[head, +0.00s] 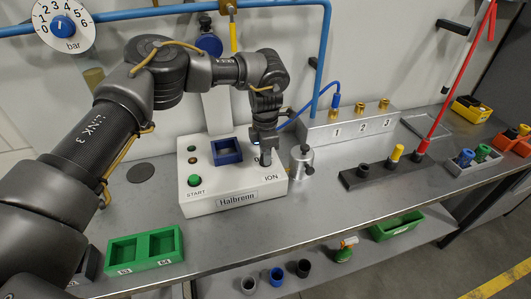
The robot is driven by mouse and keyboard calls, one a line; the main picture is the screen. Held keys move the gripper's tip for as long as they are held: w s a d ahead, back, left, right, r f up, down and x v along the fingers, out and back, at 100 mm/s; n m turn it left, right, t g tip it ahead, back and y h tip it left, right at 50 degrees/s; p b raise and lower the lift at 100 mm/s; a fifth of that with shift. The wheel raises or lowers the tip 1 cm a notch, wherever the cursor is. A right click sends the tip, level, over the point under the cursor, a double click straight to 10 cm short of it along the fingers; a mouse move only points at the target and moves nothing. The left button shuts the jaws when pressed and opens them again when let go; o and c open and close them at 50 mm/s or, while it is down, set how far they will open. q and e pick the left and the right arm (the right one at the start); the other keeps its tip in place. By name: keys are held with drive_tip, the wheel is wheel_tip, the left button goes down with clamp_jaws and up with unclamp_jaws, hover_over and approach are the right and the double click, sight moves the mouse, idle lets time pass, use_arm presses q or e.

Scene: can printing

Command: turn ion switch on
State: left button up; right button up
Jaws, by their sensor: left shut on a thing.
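The white Halbrenn box (226,202) stands on the grey bench, with the ION label at its front right. My left gripper (265,160) points straight down over the box, just behind the ION label. Its fingers are shut on the ion switch, which they mostly hide, so I cannot tell its position. The green START button (194,181) is at the box's front left. A blue square frame (227,152) sits on the box left of the gripper. My right gripper is not in view.
A metal cylinder (302,162) stands close to the box's right side. A grey block with brass fittings (346,127) is behind it, with a blue hose. A green two-part tray (145,251) is at the front left. The bench between is clear.

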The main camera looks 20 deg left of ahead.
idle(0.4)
use_arm(q)
drive_tip(key=o, duration=1)
drive_tip(key=shift+c, duration=0.2)
drive_tip(key=shift+r, duration=0.1)
drive_tip(key=shift+w+r, duration=0.1)
drive_tip(key=shift+r, duration=0.2)
wheel_tip(320, 180, up, 10)
drive_tip(key=b, duration=0.2)
